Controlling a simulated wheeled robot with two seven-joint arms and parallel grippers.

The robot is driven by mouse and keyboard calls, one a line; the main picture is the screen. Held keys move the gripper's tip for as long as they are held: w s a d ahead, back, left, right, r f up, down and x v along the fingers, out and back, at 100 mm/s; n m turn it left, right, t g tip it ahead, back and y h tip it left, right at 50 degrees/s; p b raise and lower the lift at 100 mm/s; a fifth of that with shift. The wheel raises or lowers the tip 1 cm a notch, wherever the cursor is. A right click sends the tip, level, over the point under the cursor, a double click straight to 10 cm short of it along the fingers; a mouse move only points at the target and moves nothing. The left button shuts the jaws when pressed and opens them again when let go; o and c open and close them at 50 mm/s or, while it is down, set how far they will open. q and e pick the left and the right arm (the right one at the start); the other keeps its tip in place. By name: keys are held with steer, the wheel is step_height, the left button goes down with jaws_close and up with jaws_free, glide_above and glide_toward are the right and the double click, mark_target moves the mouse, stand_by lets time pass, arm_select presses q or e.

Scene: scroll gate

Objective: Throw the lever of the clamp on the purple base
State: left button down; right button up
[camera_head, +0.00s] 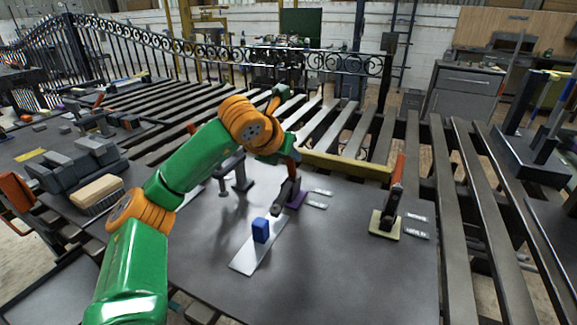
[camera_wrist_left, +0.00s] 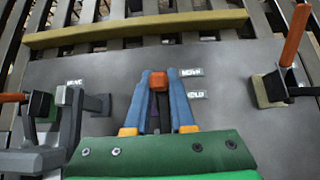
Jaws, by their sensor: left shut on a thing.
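The clamp on the purple base (camera_head: 298,198) stands near the middle of the grey table, its dark body (camera_head: 287,192) upright beside a metal strip. In the left wrist view its orange-red lever tip (camera_wrist_left: 158,81) sits between the two blue fingers of my left gripper (camera_wrist_left: 159,92). The gripper is shut on this lever. In the head view my green and orange left arm reaches over from the left, and my left gripper (camera_head: 291,158) is at the lever, partly hidden by the wrist. The clamp's lower part is mostly hidden between the fingers in the wrist view. My right gripper is not in view.
A blue block (camera_head: 261,230) stands on the metal strip (camera_head: 245,262). A second clamp, on a yellowish base (camera_head: 384,226), has its red lever (camera_head: 398,170) up at the right. Another clamp (camera_head: 241,178) is at the left. A yellow bar (camera_head: 345,166) runs along the table's back.

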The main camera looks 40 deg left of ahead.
arm_select(q)
steer(key=c, duration=0.8)
jaws_free()
steer(key=shift+o, duration=0.2)
steer(key=shift+s+r, duration=0.15)
steer(key=v, duration=0.6)
steer(key=shift+s+r, duration=0.25)
steer(key=shift+d, duration=0.1)
